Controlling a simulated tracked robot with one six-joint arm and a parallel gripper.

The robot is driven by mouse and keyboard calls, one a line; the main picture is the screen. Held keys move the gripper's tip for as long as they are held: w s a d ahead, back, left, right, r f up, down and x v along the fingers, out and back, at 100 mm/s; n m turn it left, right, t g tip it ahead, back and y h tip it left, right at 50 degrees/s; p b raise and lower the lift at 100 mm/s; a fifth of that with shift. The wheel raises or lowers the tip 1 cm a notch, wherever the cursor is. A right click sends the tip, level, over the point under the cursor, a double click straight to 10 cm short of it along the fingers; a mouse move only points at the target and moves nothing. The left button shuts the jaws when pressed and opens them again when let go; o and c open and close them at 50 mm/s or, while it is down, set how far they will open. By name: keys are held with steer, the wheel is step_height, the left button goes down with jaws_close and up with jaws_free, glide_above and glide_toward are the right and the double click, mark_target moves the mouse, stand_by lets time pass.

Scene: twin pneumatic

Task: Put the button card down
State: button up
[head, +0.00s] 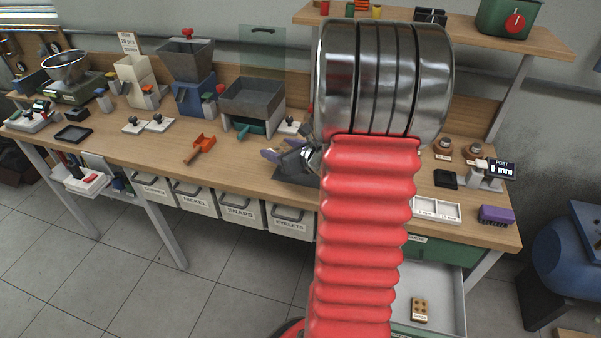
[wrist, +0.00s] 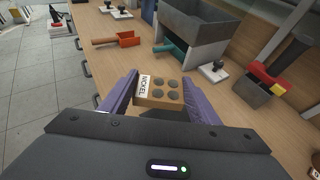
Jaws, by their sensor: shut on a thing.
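The button card (wrist: 167,92) is a small tan block with several dark round buttons on top and a white label reading NICKEL. In the wrist view it sits between the two purple fingers of my gripper (wrist: 160,98), which is shut on it. The card is held over the wooden bench (wrist: 110,70); whether it touches the top cannot be told. In the head view my gripper (head: 270,156) is partly hidden behind my red arm, and the card cannot be made out there.
An orange scoop (head: 201,148) lies left of my gripper. A grey hopper (head: 252,101) with a teal scoop stands behind. Labelled bins (head: 240,207) hang under the front edge. At right an open drawer (head: 449,290) holds another tan card (head: 420,309). A white tray (head: 437,210) sits above it.

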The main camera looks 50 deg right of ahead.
steer(key=s+d+r+m+h, duration=0.1)
steer(key=s+d+m+h, duration=0.1)
steer(key=d, duration=0.3)
steer(key=shift+s+d+r, duration=0.2)
steer(key=shift+s+d, duration=0.1)
steer(key=shift+s, duration=0.2)
steer(key=shift+f, duration=2.9)
steer(key=shift+f, duration=2.1)
